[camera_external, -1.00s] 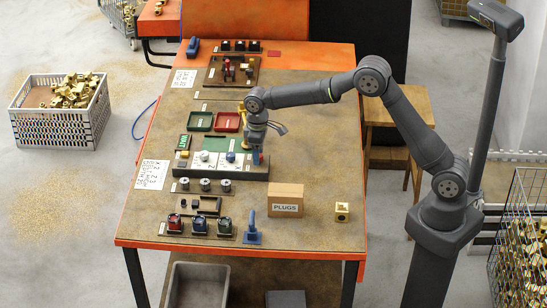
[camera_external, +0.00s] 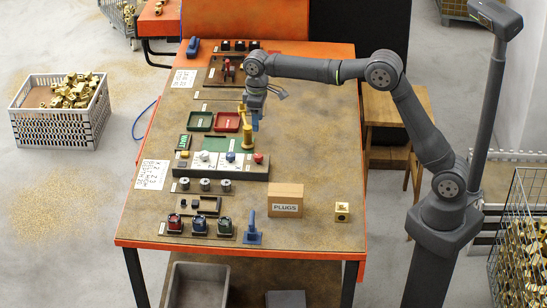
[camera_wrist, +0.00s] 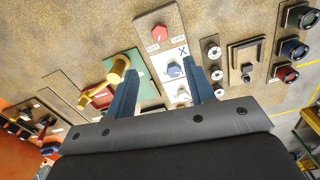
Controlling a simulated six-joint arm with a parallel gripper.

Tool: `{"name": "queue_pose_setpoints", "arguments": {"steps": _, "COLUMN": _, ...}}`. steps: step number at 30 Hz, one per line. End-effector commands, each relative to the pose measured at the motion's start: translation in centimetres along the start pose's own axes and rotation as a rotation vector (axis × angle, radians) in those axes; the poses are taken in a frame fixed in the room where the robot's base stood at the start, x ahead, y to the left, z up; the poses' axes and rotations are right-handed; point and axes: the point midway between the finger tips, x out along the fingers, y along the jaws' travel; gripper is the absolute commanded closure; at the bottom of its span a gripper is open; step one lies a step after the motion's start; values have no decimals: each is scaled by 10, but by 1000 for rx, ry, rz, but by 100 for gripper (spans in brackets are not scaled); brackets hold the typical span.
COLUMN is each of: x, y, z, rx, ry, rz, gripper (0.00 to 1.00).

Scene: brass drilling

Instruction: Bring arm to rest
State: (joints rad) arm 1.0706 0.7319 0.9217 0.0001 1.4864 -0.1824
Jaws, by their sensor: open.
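My gripper (camera_external: 255,121) is raised above the table (camera_external: 310,150), over the brass post (camera_external: 247,133) behind the control panel (camera_external: 245,174). Its two blue fingers (camera_wrist: 160,95) show apart in the wrist view with nothing between them touching. The panel carries a white knob, a blue knob (camera_external: 230,156) and a red knob (camera_external: 258,158). In the wrist view the red knob (camera_wrist: 159,33) and blue knob (camera_wrist: 174,70) appear beyond and between the fingers, and the brass post (camera_wrist: 118,68) stands left of the left finger.
Green (camera_external: 200,121) and red (camera_external: 227,122) trays lie left of the post. A PLUGS box (camera_external: 286,200), a brass block (camera_external: 342,211) and a blue stand (camera_external: 252,229) are near the front. The table's right side is mostly clear.

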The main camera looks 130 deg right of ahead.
Motion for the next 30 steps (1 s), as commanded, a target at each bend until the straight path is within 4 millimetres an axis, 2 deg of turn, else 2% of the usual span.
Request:
{"name": "queue_pose_setpoints", "arguments": {"steps": 5, "x": -37, "y": 0, "z": -1, "rx": 0, "ry": 3, "rz": 1, "gripper": 51}}
{"name": "queue_pose_setpoints", "arguments": {"steps": 6, "x": -35, "y": 0, "z": 0, "rx": 0, "ry": -2, "rz": -1, "gripper": 51}}
{"name": "queue_pose_setpoints", "arguments": {"steps": 30, "x": 131, "y": 0, "z": 1, "rx": -1, "ry": -6, "rz": -1, "gripper": 51}}
